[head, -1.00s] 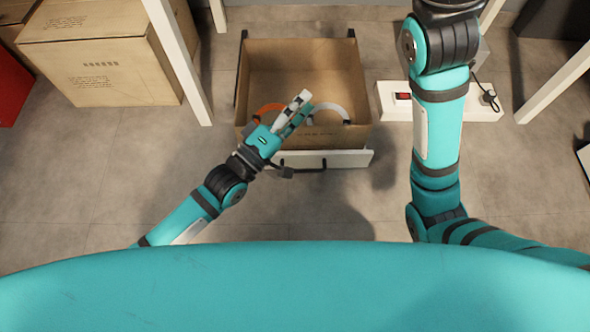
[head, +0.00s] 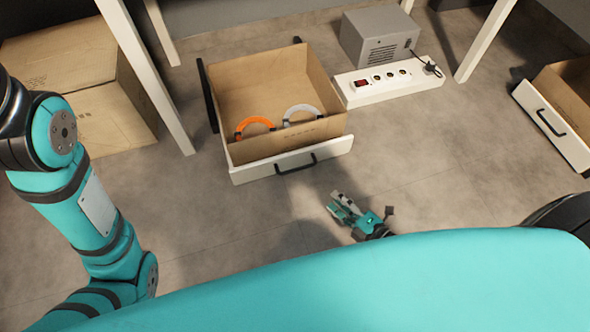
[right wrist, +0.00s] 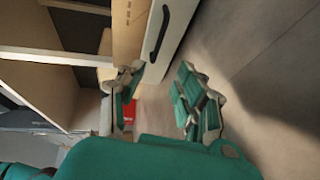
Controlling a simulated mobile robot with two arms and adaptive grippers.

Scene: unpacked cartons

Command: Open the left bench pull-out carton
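The left pull-out carton (head: 233,92) is a brown open-topped box with a white front panel (head: 250,172) and a dark bar handle (head: 296,163). It stands drawn out, its inside visible from above. An orange ring-shaped item (head: 255,124) and a grey one (head: 301,111) lie inside. My right gripper (head: 342,207) is in front of the panel, lower right of the handle and apart from it. In the right wrist view, its fingers (right wrist: 160,101) are spread with nothing between them; a white panel with a dark handle (right wrist: 157,32) lies beyond. My left gripper is out of view.
A white power strip (head: 386,82) and a grey box (head: 380,35) stand right of the carton. Another carton with a white front (head: 552,127) is at the far right. Closed cardboard boxes (head: 75,75) and white bench legs (head: 146,75) are at left. Floor in front is clear.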

